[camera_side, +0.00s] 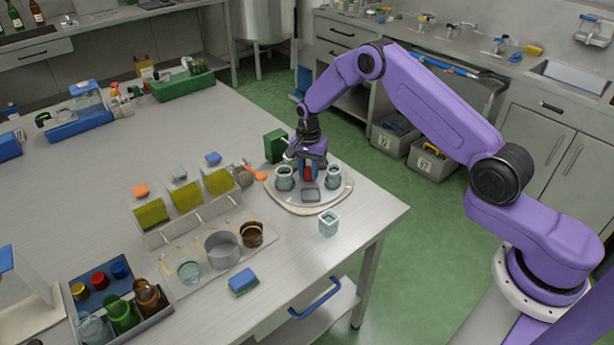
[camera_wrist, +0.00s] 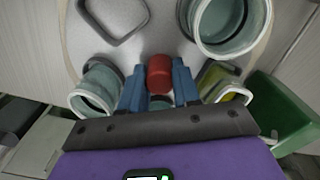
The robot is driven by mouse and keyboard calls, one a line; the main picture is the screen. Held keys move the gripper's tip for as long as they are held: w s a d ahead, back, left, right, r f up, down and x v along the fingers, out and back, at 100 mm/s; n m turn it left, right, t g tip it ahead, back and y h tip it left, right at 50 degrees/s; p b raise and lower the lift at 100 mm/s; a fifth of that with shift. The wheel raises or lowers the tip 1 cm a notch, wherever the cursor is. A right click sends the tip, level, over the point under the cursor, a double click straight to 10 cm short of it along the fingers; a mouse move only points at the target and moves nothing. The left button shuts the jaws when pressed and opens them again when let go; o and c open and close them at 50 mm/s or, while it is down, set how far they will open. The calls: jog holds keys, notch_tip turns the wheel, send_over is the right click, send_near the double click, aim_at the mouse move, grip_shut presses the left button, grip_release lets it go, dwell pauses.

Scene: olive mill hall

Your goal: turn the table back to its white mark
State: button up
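The round table (camera_side: 290,206) is a pale disc with a light rim near the work table's corner. It also shows in the wrist view (camera_wrist: 88,45). It bears glass jars (camera_side: 284,178) (camera_side: 333,176) and an empty dark square holder (camera_side: 310,195). A red knob (camera_wrist: 159,74) stands at its middle. My gripper (camera_wrist: 159,80) points down there, its blue fingers on either side of the knob, seemingly touching it. In the wrist view one jar (camera_wrist: 222,80) has something yellowish in it. I cannot make out a white mark; arm, jars and gripper hide part of the disc.
A loose square jar (camera_side: 328,223) stands just off the disc, near the table edge. A green box (camera_side: 275,146) stands close behind it. An orange-handled tool (camera_side: 254,173), a rack with yellow-green blocks (camera_side: 184,198) and a metal pot (camera_side: 222,248) lie to the left.

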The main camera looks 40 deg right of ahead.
jog(key=n, duration=1)
jog(key=shift+n, duration=1)
jog(key=n, duration=0.9)
jog(key=shift+a+n, duration=0.1)
jog(key=shift+n, duration=0.2)
jog(key=o, duration=0.7)
